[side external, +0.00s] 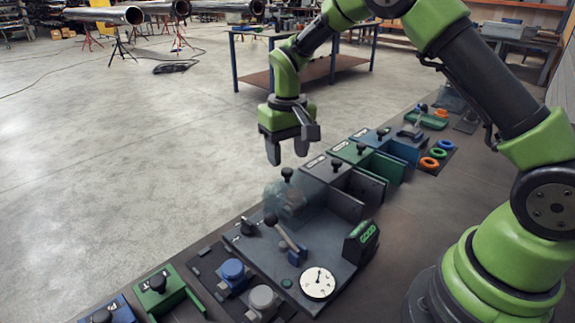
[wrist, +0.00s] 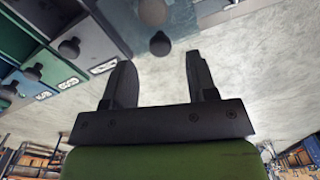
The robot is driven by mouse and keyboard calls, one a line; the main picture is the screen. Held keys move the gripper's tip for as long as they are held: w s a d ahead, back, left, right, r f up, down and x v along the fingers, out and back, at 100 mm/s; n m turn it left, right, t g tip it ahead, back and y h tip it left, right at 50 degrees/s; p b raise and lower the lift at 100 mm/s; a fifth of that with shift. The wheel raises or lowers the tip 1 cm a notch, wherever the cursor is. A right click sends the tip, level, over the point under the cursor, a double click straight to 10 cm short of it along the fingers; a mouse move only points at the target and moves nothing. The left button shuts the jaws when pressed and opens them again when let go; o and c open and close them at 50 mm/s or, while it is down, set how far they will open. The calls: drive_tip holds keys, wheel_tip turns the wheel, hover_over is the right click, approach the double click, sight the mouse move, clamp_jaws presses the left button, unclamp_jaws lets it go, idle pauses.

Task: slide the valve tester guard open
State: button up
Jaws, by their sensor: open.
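The valve tester (side external: 325,238) is a dark grey plate on the bench with a black-knobbed lever (side external: 285,238), a white dial gauge (side external: 318,283) and a block (side external: 361,242) reading "GOOD" in green. Its clear guard (side external: 280,192) stands at the far left part of the plate, over a part hard to make out. A black knob (side external: 287,173) tops the guard; the knob also shows in the wrist view (wrist: 160,43), ahead of the fingers. My gripper (side external: 287,156) points down, open and empty, just above this knob and apart from it. In the wrist view my gripper's (wrist: 160,72) fingers are spread.
Grey, green and blue drawer units with black knobs (side external: 335,164) stand just right of the guard. Blue (side external: 233,270) and grey (side external: 264,299) round-topped parts sit left of the gauge. Orange and green rings (side external: 429,162) lie farther back. Open floor is left of the bench.

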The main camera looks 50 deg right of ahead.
sight(288, 170)
drive_tip(key=shift+f, duration=1.8)
clamp_jaws()
drive_tip(key=s, duration=0.9)
unclamp_jaws()
